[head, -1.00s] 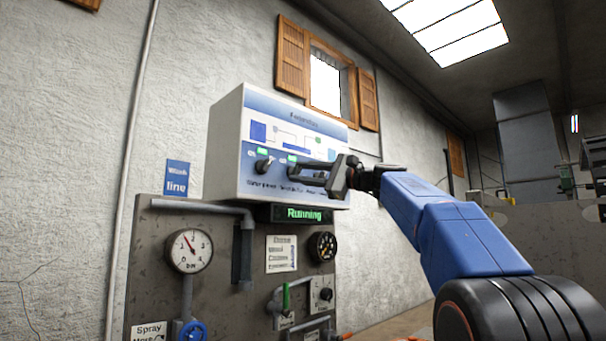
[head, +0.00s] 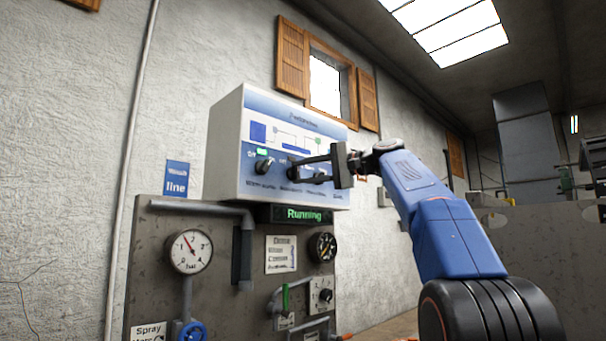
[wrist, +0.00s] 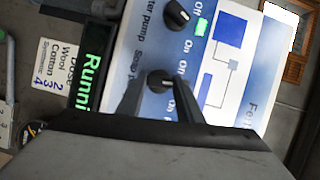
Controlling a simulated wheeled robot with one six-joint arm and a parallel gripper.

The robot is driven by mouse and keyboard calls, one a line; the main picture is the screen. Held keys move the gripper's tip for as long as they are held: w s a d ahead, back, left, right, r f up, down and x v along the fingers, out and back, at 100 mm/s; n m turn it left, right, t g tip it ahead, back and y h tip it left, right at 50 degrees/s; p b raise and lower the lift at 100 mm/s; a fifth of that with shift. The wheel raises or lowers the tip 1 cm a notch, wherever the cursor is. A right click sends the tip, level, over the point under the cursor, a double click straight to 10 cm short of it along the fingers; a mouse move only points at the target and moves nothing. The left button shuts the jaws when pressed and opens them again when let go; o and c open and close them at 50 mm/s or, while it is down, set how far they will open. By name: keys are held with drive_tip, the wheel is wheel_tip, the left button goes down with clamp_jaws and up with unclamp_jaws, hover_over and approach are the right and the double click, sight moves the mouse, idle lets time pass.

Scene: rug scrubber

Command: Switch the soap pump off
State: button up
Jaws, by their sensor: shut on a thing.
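The white and blue control box (head: 228,150) hangs on the wall above the grey panel. Its dark soap pump knob (wrist: 160,80) sits between my fingertips in the wrist view, beside the "Soap pump" label. My gripper (head: 306,168) reaches in from the right and is shut on this knob; its fingers hide much of it in the head view. I see no green lamp lit by the soap pump knob. The water pump knob (head: 263,167), to its left in the head view, has a lit green lamp (wrist: 203,27).
A display (head: 304,215) under the box reads "Running" in green. The panel (head: 150,265) below carries gauges, pipes, a blue valve wheel (head: 192,331) and a green lever (head: 286,297). Another knob stands close on the right, partly behind my fingers.

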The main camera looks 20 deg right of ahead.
drive_tip(key=shift+n+g+h, duration=0.4)
drive_tip(key=shift+n+h, duration=0.3)
drive_tip(key=shift+n, duration=1.2)
drive_tip(key=o, duration=1.1)
drive_tip(key=v, duration=1.7)
drive_tip(key=shift+s+r, duration=0.2)
drive_tip(key=shift+r, duration=0.05)
